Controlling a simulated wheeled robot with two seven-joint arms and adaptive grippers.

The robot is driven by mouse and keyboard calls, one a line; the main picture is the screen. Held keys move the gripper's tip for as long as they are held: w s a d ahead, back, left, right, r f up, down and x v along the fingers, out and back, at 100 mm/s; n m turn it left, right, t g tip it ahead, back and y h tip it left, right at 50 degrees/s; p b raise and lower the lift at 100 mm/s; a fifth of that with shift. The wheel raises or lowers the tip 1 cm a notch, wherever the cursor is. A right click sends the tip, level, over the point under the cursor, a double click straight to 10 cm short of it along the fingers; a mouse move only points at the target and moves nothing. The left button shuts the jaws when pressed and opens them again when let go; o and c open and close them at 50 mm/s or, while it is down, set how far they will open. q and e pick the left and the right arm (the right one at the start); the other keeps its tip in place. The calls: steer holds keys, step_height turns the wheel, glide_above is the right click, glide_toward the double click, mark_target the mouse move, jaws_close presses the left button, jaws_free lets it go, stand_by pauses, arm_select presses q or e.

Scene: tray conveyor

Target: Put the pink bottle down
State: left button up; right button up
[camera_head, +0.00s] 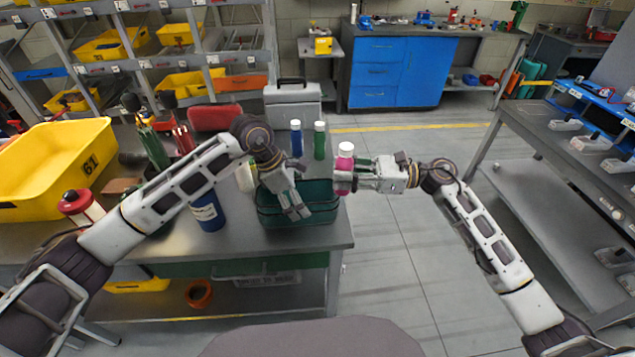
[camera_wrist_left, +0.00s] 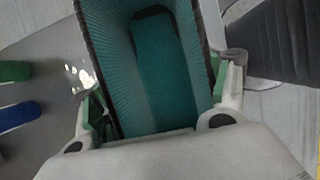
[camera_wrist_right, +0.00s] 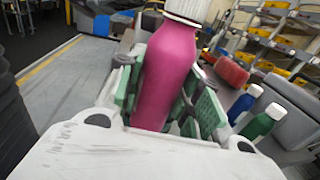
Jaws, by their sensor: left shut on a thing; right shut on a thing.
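The pink bottle (camera_head: 344,162) has a white cap. My right gripper (camera_head: 358,176) is shut around its body and holds it near the table's right edge, right of the teal bin. In the right wrist view the bottle (camera_wrist_right: 166,75) stands between the green finger pads, slightly tilted in the picture, and its bottom is hidden. My left gripper (camera_head: 295,205) is shut on the teal bin (camera_head: 325,217) at the table's front right corner. In the left wrist view the fingers flank the bin (camera_wrist_left: 163,80), whose visible inside is empty.
A blue bottle (camera_head: 296,140) and a green bottle (camera_head: 319,141) stand behind the bin. A grey case (camera_head: 292,103) is farther back. A larger blue container (camera_head: 208,213) stands left of the bin. A yellow crate (camera_head: 50,170) fills the table's left. Open floor lies to the right.

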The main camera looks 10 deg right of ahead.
steer(key=shift+w+a, duration=0.2)
steer(key=shift+a, duration=1.05)
steer(key=shift+w+a, duration=0.2)
steer(key=shift+a, duration=1)
steer(key=shift+w+a+f, duration=0.1)
steer(key=shift+a+f, duration=0.3)
steer(key=shift+f, duration=0.5)
steer(key=shift+a+f, duration=0.35)
steer(key=shift+f, duration=0.5)
steer(key=shift+f, duration=0.45)
